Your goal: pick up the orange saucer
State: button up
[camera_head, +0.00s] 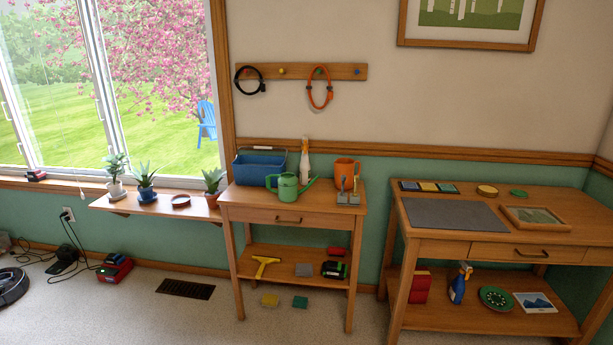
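A small round reddish-orange saucer (181,201) lies on the narrow wooden shelf (150,209) under the window. It looks empty and sits between two potted plants. The blue-potted plant (146,186) is to its left, and the plant in a terracotta-coloured pot (213,188) is to its right. Neither appears to touch it. My gripper is not in this view.
A plant in a white pot (116,180) stands at the shelf's left end. The wooden side table (247,213), right of the shelf, holds a blue bin (260,166), a green watering can (288,188) and an orange pot (346,168).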

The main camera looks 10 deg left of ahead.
aim_at(181, 201)
jog(key=i+u, duration=0.25)
jog(key=i, duration=0.35)
jog(key=i+l+u, duration=0.1)
jog(key=i+u, duration=0.2)
jog(key=i, duration=0.35)
jog(key=i+l+u, duration=0.25)
jog(key=i, duration=0.35)
jog(key=i+j+u, duration=0.15)
jog(key=i, duration=0.55)
jog(key=i+j+u, duration=0.2)
jog(key=i, duration=0.5)
jog(key=i+j+z, duration=0.2)
jog(key=i+j, duration=0.25)
jog(key=i+j+z, duration=0.25)
jog(key=i+j, duration=0.2)
jog(key=j, duration=0.2)
